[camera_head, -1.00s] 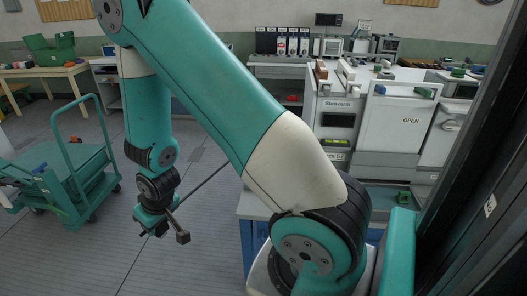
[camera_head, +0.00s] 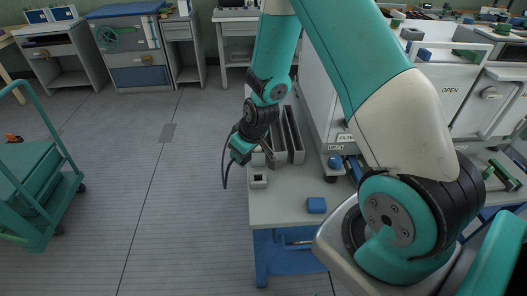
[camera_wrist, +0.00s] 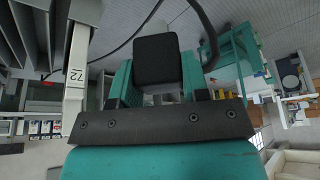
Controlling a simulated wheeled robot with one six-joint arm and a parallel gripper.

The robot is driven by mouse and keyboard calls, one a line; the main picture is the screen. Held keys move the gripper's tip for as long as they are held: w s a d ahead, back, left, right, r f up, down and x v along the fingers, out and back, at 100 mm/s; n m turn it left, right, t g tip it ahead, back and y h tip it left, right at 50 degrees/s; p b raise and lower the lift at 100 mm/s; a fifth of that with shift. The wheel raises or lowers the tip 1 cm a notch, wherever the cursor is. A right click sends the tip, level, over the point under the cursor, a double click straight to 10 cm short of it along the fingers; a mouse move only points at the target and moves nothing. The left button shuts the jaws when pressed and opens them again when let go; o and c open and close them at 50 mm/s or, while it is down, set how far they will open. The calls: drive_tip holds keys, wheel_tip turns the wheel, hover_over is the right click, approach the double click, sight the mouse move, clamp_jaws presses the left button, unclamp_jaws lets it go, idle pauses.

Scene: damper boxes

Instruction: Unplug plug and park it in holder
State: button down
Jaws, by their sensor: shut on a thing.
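My gripper (camera_head: 266,158) is over the near left corner of the grey bench, seen small and from behind in the head view. In the wrist view my gripper (camera_wrist: 158,82) is shut on a block with a black square end, which I take to be the plug (camera_wrist: 160,60). A dark cable (camera_head: 224,165) hangs in a loop beside my gripper; it also shows in the wrist view (camera_wrist: 205,25). A small pale block with a dark opening, perhaps the holder (camera_head: 258,182), stands on the bench just below my gripper. I cannot tell whether the plug touches it.
Upright grey plates (camera_head: 293,135) stand on the bench (camera_head: 285,208) close to my gripper. A blue block (camera_head: 316,205) sits near its front edge. White cabinets (camera_head: 455,95) rise at right. A teal trolley (camera_head: 35,190) is at left; the floor between is clear.

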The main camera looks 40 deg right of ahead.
drive_tip(key=shift+w+d+f+n+g+y+b, duration=0.3)
drive_tip(key=shift+w+d+f+n+y+b, duration=0.25)
drive_tip(key=shift+d+f+n+b, duration=1.3)
drive_tip(key=shift+w+d+f+n+g+y+b, duration=0.3)
drive_tip(key=shift+w+d+f+n+b, duration=0.6)
drive_tip(key=shift+f, duration=1.8)
drive_tip(key=shift+w+d+f+n+g+y+b, duration=0.4)
drive_tip(key=shift+d+f+n+b, duration=1)
drive_tip(key=shift+f, duration=0.9)
drive_tip(key=shift+a, duration=0.2)
drive_tip(key=shift+s+d, duration=0.1)
drive_tip(key=shift+f+b, duration=1.35)
drive_tip(key=shift+b, duration=0.05)
drive_tip(key=c, duration=0.5)
unclamp_jaws()
